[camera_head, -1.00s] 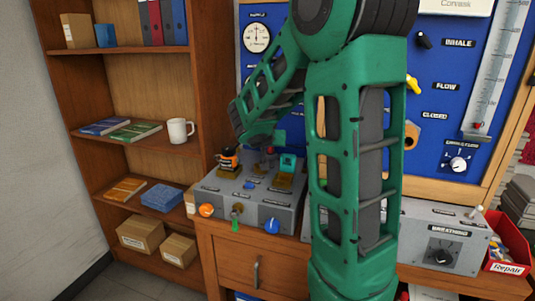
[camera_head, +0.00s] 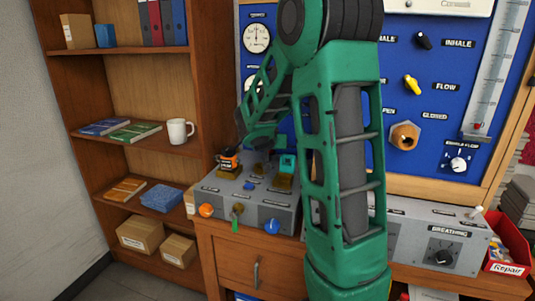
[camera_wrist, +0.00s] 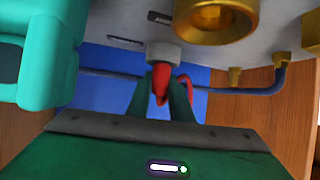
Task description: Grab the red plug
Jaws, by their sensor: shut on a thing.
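The red plug (camera_wrist: 160,82) shows in the wrist view, between the two dark green fingers of my gripper (camera_wrist: 162,98). The gripper is shut on it. The plug's upper end meets a round grey fitting (camera_wrist: 163,53) on the grey unit; I cannot tell how deep it sits in it. A curved red part (camera_wrist: 187,84) shows beside the right finger. In the head view I cannot make out the plug or my fingertips.
A brass ring (camera_wrist: 216,18) and a blue hose (camera_wrist: 250,90) lie close right of the plug, and a teal block (camera_wrist: 45,50) close left. In the head view, the grey control box (camera_head: 240,205) carries several knobs. A wooden shelf (camera_head: 118,188) stands at left.

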